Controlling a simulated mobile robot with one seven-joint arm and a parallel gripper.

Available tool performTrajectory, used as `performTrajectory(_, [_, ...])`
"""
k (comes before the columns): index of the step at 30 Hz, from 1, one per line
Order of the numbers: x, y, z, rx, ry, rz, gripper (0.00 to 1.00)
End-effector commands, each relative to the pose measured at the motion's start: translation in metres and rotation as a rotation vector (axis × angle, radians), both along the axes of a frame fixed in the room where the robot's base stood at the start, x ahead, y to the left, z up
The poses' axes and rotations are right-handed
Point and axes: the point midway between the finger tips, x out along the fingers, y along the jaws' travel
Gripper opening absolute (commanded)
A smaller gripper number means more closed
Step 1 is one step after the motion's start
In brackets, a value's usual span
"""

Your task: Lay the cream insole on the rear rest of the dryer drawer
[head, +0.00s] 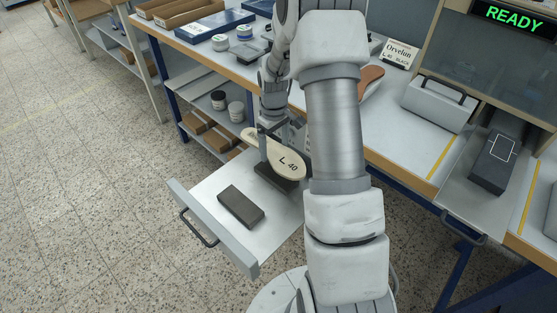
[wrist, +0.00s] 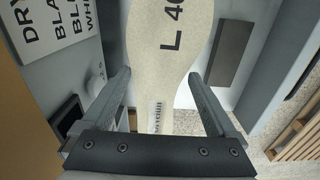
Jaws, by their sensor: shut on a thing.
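The cream insole (head: 289,163), marked "L 40", is in my gripper (head: 270,128) over the back part of the open dryer drawer (head: 185,198). In the wrist view the insole (wrist: 168,45) runs between the two fingers of my gripper (wrist: 160,82), which is shut on it. The dark rear rest (head: 275,178) is partly hidden under the insole. I cannot tell whether they touch. The dark front rest (head: 240,207) is bare, near the drawer handle; a dark rest (wrist: 231,52) shows to the right of the insole in the wrist view.
The workbench (head: 393,130) stands behind the drawer, with a grey handled block (head: 437,103) and a brown insole-like piece (head: 370,80) on it. A printed sign (wrist: 48,22) is at the wrist view's upper left. Floor in front is clear.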

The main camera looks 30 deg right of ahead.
Motion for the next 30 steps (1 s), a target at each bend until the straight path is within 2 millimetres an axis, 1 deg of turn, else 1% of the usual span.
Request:
performTrajectory(1, [0.001,-0.005,-0.011,0.000,-0.002,0.007,0.26])
performTrajectory(7, [0.003,-0.013,-0.020,-0.001,-0.001,0.027,0.26])
performTrajectory(13, [0.002,-0.014,-0.025,0.000,-0.001,0.030,0.26])
performTrajectory(17, [0.002,-0.014,-0.035,0.000,0.000,0.029,0.26])
performTrajectory(30, [0.002,-0.014,-0.085,-0.001,-0.001,0.029,0.26])
